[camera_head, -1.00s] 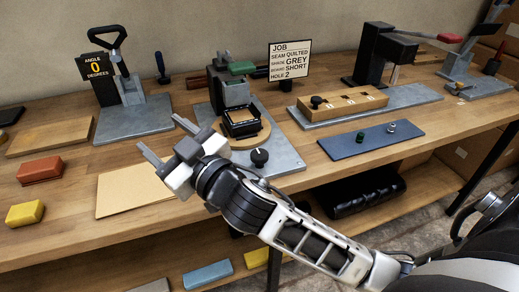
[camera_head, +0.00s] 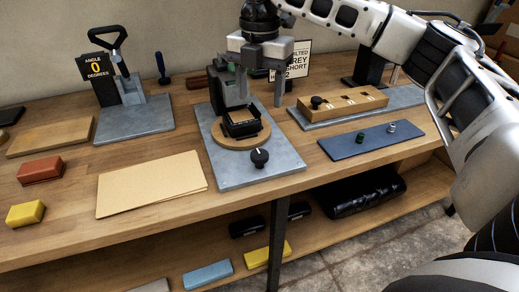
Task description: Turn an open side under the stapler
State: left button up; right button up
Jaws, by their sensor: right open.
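The stapler (camera_head: 229,88) is a dark upright tool with a green part near its top, on a grey metal base plate (camera_head: 236,174). In front of it a black square frame (camera_head: 242,123) sits on a round wooden turntable (camera_head: 254,141). A black knob (camera_head: 260,157) stands on the plate's front part. My right gripper (camera_head: 261,95) hangs fingers down above and behind the turntable, fingers apart and empty. One finger overlaps the stapler in the picture; I cannot tell whether they touch. My left gripper is not in view.
The job sign (camera_head: 297,60) is partly hidden behind my gripper. A wooden block with holes (camera_head: 343,102) and a blue-grey tray (camera_head: 371,139) lie to the right. Tan sheets (camera_head: 151,183), a red block (camera_head: 40,169) and a yellow block (camera_head: 25,213) lie to the left.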

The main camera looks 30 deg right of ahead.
aim_at(259, 154)
notch_tip(259, 154, down, 16)
jog(key=shift+r+p, duration=0.2)
jog(key=shift+p, duration=0.5)
jog(key=shift+c, duration=0.3)
jog(key=c, duration=0.9)
